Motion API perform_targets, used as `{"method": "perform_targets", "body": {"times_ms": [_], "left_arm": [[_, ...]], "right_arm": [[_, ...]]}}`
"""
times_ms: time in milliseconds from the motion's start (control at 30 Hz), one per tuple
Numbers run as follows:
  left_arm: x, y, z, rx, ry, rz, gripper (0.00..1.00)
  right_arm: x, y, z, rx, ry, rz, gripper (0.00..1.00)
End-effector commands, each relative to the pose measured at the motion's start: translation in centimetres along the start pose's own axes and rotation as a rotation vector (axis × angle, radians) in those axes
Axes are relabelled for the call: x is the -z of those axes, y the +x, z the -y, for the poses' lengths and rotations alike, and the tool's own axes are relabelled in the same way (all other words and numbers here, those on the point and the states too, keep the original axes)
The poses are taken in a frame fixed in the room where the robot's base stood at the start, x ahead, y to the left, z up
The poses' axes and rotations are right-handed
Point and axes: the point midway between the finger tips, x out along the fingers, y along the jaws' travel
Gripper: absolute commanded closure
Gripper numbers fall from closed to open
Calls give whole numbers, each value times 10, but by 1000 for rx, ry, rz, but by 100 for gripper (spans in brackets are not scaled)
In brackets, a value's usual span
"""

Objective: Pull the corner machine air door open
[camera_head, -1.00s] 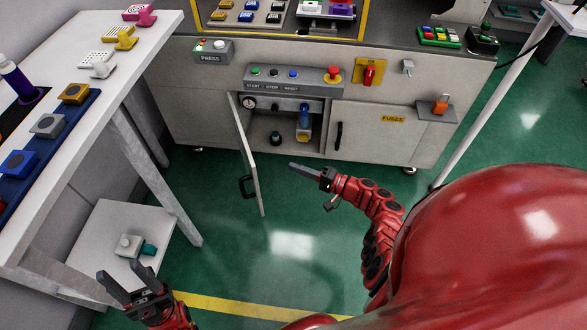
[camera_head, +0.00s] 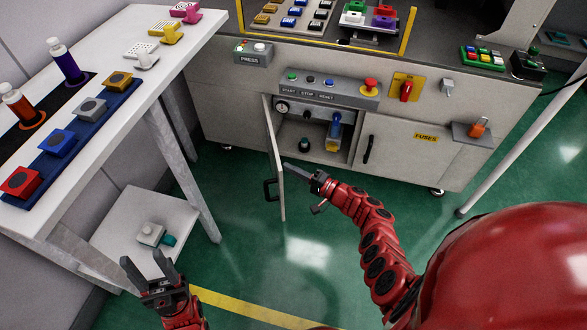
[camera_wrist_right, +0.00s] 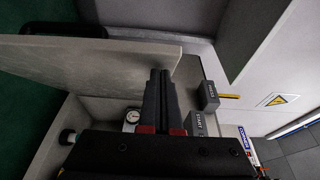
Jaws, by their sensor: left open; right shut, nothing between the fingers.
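The grey air door (camera_head: 276,160) on the corner machine's lower left stands ajar, swung out from its opening. Its black handle (camera_head: 269,190) is on the outer face, at the left in the head view. My right gripper (camera_head: 288,166) is shut and empty, on the inner side of the door by its free edge. In the right wrist view its dark fingers (camera_wrist_right: 160,75) lie against or close to the door panel (camera_wrist_right: 110,60); contact cannot be told. My left gripper (camera_head: 150,268) is open and empty, low at the left, away from the door.
The open compartment holds a gauge (camera_head: 282,107) and a blue-and-yellow filter unit (camera_head: 334,132). The closed fuses door (camera_head: 410,155) is to its right. A white side table (camera_head: 128,75) with a low shelf (camera_head: 125,215) stands left. Green floor before the door is clear.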

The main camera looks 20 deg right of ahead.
Motion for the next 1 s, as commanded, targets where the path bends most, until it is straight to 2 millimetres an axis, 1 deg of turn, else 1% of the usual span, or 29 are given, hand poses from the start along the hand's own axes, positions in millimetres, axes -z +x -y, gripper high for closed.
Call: {"method": "perform_targets", "body": {"times_ms": [167, 333, 467, 700, 800, 1000], "left_arm": [[0, 2, 0, 0, 0, 0, 50], [1, 6, 0, 0, 0, 0, 50], [1, 6, 0, 0, 0, 0, 50], [-2, -14, -1, 0, 0, 0, 50], [-3, -17, -1, 0, 0, 0, 50], [-3, -17, -1, 0, 0, 0, 50]], "right_arm": [[-5, 5, 0, 3, 0, -10, 100], [-23, 22, 0, 4, 0, -63, 100], [-38, 36, -1, 6, 1, -114, 100], [-63, 66, -5, 3, -1, -220, 100], [-66, 70, -2, 3, -1, -253, 100], [-68, 72, -1, -1, 1, -271, 100]]}}
